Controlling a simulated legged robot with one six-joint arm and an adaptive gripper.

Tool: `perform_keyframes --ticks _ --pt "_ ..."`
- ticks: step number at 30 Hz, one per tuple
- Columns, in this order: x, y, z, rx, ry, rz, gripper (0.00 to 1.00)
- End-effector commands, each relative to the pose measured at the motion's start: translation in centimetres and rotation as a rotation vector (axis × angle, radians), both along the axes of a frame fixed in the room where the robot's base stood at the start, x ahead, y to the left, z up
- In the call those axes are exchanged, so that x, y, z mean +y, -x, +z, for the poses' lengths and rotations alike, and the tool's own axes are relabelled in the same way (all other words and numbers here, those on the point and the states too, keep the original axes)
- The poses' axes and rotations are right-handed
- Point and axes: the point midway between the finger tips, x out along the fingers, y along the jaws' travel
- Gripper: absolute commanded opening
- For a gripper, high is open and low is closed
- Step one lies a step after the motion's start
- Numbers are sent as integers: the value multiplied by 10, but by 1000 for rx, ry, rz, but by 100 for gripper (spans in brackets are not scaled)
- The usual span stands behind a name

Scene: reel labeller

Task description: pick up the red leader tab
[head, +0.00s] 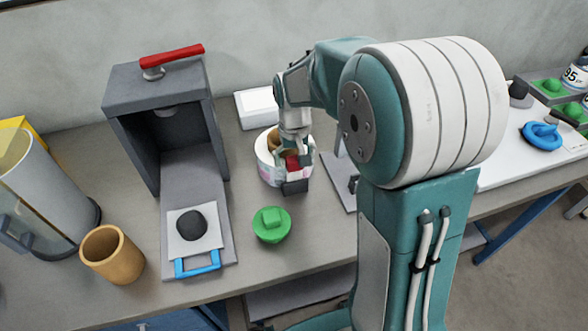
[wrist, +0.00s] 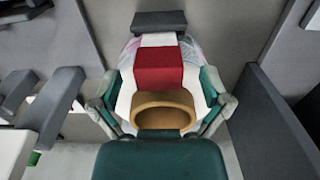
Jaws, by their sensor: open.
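The red leader tab (head: 292,163) shows as a small red patch on the white label reel (head: 266,174), just under my gripper (head: 295,152). In the wrist view the red leader tab (wrist: 158,70) is a wide red band across the white strip of the reel. A dark block (wrist: 158,20) is at the strip's far end. The reel's tan core (wrist: 165,112) is nearer the camera. My gripper (wrist: 160,84) is open, with its teal fingers on the left and right sides of the tab and strip. Whether the fingers touch the reel is unclear.
A grey press (head: 155,92) with a red lever (head: 172,57) stands left of the reel. A green knobbed piece (head: 271,224) sits in front of the reel. A tan cup (head: 112,254) and a clear cylinder (head: 42,195) are further left. A white box (head: 256,107) is behind.

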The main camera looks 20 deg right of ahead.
Motion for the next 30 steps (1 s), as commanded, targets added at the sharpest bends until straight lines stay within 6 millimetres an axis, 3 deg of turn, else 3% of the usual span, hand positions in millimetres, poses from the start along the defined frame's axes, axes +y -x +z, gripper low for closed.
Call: perform_keyframes --ticks 9,15,26,30 --pt "0 0 -8 -1 0 0 97" --pt "0 0 -7 -1 0 0 9" --pt "0 1 -6 1 0 0 8" --pt "0 0 11 -3 0 0 8"
